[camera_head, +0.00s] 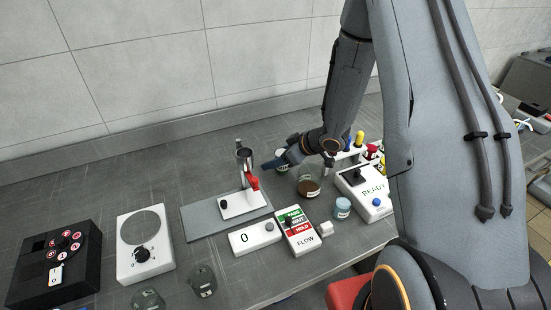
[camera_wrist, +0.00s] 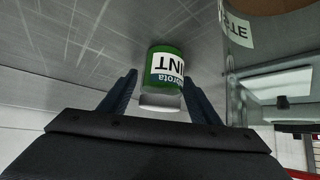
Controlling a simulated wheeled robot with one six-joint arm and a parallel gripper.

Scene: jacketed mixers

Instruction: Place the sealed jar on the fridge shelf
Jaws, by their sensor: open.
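A small jar with a green band, a white label ending in "INT" and a pale lid (camera_wrist: 165,75) shows in the wrist view. It lies between and just beyond the fingertips of my gripper (camera_wrist: 160,78), which is open. I cannot tell whether the fingers touch it. In the head view my gripper (camera_head: 276,163) is over the back of the bench, with a pale and green jar (camera_head: 282,155) partly hidden behind it. I cannot make out its seal. No fridge shelf is clearly recognizable.
A red-handled metal stand (camera_head: 240,200), brown-filled glass jar (camera_head: 309,187), small blue jar (camera_head: 343,207) and READY box (camera_head: 366,188) crowd near the arm. A FLOW panel (camera_head: 298,232), white dial box (camera_head: 145,243) and black button box (camera_head: 55,266) stand toward the front. The back left is clear.

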